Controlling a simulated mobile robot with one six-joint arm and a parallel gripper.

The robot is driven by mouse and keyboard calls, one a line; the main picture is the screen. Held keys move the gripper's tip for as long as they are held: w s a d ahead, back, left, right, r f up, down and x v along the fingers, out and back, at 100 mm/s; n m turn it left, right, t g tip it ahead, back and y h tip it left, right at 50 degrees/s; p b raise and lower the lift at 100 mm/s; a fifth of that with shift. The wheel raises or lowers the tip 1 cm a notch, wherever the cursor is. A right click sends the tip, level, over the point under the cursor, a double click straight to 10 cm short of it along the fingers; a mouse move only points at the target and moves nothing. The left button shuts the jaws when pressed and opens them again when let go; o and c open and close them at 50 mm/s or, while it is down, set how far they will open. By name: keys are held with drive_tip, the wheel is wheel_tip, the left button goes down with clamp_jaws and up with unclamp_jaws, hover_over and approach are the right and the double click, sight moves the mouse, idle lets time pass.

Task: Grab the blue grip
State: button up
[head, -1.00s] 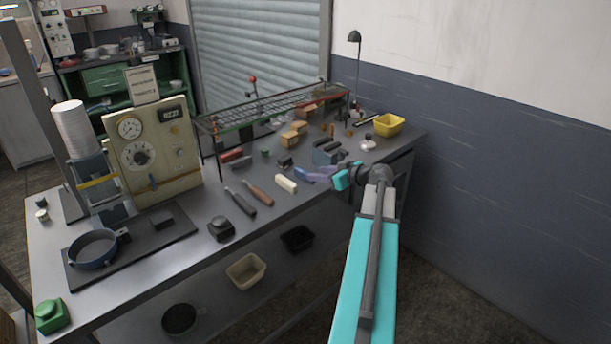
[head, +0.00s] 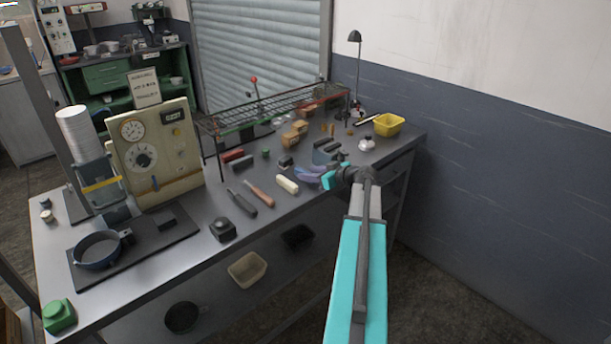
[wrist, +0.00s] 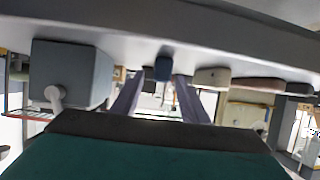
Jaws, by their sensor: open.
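In the wrist view, which looks upside down with the bench top above, a small blue grip (wrist: 163,69) lies ahead, between the lines of my two fingers. My gripper (wrist: 158,100) is open, with purple fingers apart on either side of it and nothing held. In the head view my gripper (head: 308,173) is low over the bench, right of the white grip (head: 287,184). The blue grip cannot be told apart from the fingers there. The white grip also shows beside the blue one in the wrist view (wrist: 211,77).
A brown-handled tool (head: 259,194) and a black-handled one (head: 241,203) lie left of the white grip. A blue-grey box (wrist: 70,72) is close beside my fingers in the wrist view. A wire rack (head: 270,107) stands behind. A yellow bin (head: 389,124) sits far right.

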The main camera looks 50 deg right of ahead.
drive_tip(key=shift+c, duration=0.2)
clamp_jaws()
drive_tip(key=shift+r, duration=0.15)
idle(0.3)
drive_tip(key=shift+r+b, duration=0.75)
drive_tip(key=shift+r, duration=0.55)
drive_tip(key=shift+s+r, duration=0.15)
drive_tip(key=shift+r, duration=0.15)
drive_tip(key=s+d+r+b, duration=0.1)
drive_tip(key=s+b, duration=0.3)
drive_tip(key=s, duration=1.1)
drive_tip(key=shift+s+d+r, duration=0.25)
drive_tip(key=shift+d+r, duration=0.05)
drive_tip(key=shift+d, duration=0.25)
